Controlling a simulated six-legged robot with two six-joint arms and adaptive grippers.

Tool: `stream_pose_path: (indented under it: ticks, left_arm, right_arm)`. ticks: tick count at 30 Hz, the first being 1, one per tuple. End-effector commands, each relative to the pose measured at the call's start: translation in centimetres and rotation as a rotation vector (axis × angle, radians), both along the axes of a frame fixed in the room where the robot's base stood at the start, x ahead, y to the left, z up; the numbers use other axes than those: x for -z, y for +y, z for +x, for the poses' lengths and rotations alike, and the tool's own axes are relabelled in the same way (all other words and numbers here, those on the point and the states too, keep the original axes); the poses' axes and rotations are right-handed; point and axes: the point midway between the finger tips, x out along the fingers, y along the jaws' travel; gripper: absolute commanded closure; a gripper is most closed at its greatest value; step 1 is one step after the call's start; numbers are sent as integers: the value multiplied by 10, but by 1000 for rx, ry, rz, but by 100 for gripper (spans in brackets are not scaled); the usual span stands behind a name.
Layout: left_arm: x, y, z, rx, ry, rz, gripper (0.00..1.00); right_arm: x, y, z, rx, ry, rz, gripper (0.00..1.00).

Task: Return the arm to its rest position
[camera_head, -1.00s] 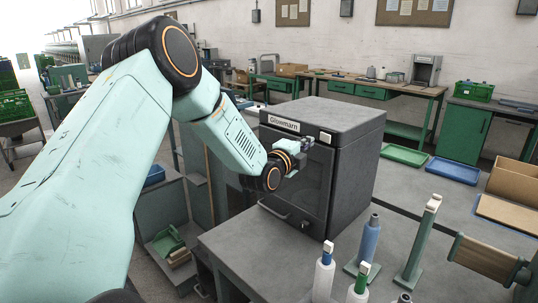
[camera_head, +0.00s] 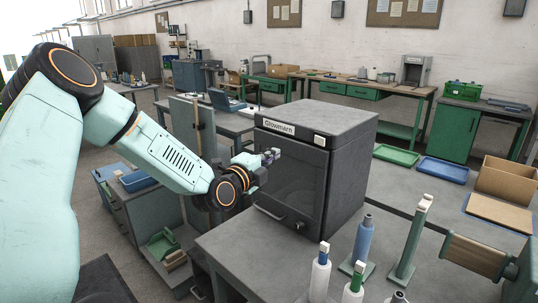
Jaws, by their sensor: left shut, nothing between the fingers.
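My left arm comes in from the left and bends over toward the middle of the picture. Its gripper (camera_head: 269,158) is shut and empty. It shows just in front of the upper left of the dark grey Glowmarn cabinet (camera_head: 345,160), near its front face. I cannot tell whether it touches the cabinet. The cabinet stands on a grey bench (camera_head: 232,250) with its door closed. My right gripper is not in view.
A green tray (camera_head: 396,155), a blue tray (camera_head: 443,170) and a cardboard box (camera_head: 508,180) lie farther right. Open floor shows at the left.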

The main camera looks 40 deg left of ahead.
Motion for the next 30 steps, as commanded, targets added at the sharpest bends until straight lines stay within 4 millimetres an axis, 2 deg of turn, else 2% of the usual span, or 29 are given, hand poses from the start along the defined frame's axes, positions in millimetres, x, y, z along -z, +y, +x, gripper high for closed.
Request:
stream_pose_path:
  ticks: [7,23,26,30]
  left_arm:
    - [-1,1,-8,1,-2,-1,100]
    - [0,2,-8,0,-2,-2,100]
    - [0,2,-8,1,-6,-49,100]
    - [7,1,-9,-5,0,-272,100]
  right_arm:
    - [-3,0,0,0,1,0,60]
    - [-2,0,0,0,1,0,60]
    - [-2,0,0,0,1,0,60]
    - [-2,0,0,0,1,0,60]
